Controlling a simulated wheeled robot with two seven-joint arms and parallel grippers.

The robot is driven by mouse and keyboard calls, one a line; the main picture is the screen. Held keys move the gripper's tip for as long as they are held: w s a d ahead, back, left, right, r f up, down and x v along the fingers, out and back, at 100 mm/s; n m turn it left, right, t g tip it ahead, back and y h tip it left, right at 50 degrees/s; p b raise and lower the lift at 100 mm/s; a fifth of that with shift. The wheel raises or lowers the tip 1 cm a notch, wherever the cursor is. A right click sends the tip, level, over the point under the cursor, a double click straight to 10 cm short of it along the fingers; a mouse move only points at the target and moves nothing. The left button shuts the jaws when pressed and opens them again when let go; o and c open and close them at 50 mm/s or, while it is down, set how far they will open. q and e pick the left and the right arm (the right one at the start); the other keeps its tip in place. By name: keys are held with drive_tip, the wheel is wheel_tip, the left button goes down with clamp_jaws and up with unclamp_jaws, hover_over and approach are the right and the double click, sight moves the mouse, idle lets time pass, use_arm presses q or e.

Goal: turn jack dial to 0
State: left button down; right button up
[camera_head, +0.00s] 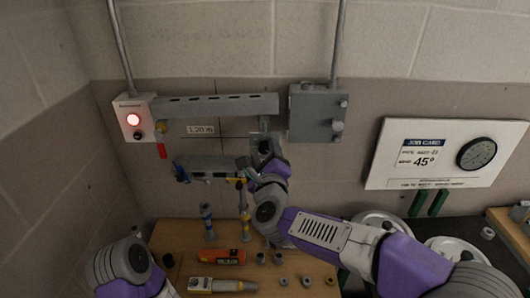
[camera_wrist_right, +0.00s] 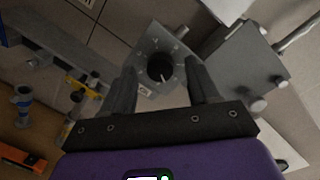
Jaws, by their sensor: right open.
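The jack dial (camera_wrist_right: 160,67) is a black round knob on a small grey plate with marks around it, seen in the right wrist view. A light pointer line on it points down and slightly right in that picture. My right gripper (camera_wrist_right: 163,70) is open, with one finger on each side of the dial in the picture. I cannot tell whether the fingers touch it.
A grey box (camera_head: 316,113) is on the wall just right of the right gripper. A switch box (camera_head: 134,119) with a lit red lamp is at the left. Below, a wooden bench (camera_head: 178,238) holds an orange tool (camera_head: 220,257) and several small parts. A job card (camera_head: 440,155) reads 45°.

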drive_tip(key=shift+w, duration=0.3)
drive_tip(key=c, duration=1)
drive_tip(key=shift+c, duration=0.2)
